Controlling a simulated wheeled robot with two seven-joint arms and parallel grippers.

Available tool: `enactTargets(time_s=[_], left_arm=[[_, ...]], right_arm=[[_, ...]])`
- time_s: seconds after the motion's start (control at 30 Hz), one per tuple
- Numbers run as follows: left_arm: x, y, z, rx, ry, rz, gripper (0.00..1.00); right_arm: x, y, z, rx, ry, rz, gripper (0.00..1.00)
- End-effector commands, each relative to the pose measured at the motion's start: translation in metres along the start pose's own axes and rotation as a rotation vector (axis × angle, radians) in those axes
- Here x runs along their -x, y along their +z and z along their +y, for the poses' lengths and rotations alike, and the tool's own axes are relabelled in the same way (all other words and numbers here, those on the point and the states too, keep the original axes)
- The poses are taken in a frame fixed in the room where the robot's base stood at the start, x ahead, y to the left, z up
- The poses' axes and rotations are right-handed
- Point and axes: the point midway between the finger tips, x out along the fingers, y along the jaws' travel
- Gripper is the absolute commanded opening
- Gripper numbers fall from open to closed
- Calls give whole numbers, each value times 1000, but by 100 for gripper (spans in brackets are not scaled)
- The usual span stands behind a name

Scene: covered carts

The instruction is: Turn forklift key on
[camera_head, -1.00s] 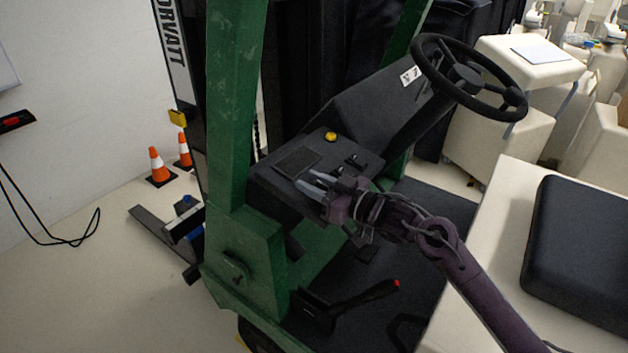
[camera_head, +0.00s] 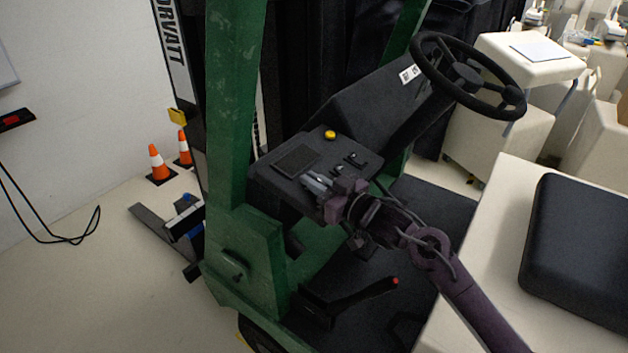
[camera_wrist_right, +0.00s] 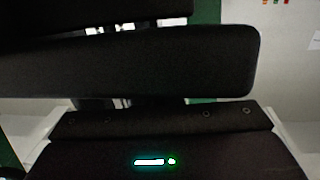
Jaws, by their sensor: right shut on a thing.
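The forklift (camera_head: 230,150) has a green frame, with a black dashboard console (camera_head: 265,180) at its front. The key itself cannot be made out; the fingers hide the spot. My right gripper (camera_head: 315,184) reaches in from the lower right, with its grey fingertips low over the console, left of two small dark switches (camera_head: 345,163). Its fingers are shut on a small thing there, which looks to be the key. The right wrist view shows mostly dark surfaces and no clear key. My left gripper is not in view.
A yellow button (camera_head: 330,135) is on the console, near a flat dark screen (camera_head: 296,160). The steering wheel (camera_head: 432,82) rises at upper right. A red-tipped lever (camera_head: 370,294) is below my arm. A black seat (camera_head: 580,250) is at right. Orange cones (camera_head: 156,162) stand at left.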

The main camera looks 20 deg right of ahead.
Motion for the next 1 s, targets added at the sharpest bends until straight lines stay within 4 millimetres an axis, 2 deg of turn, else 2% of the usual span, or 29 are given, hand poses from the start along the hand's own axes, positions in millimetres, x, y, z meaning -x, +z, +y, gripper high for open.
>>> enactTargets(time_s=[0.53, 1.0], left_arm=[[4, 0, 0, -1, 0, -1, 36], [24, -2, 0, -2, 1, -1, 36]], right_arm=[[1, 0, 6, -115, 482, 0, 0], [4, -2, 12, -176, 811, -1, 0]])
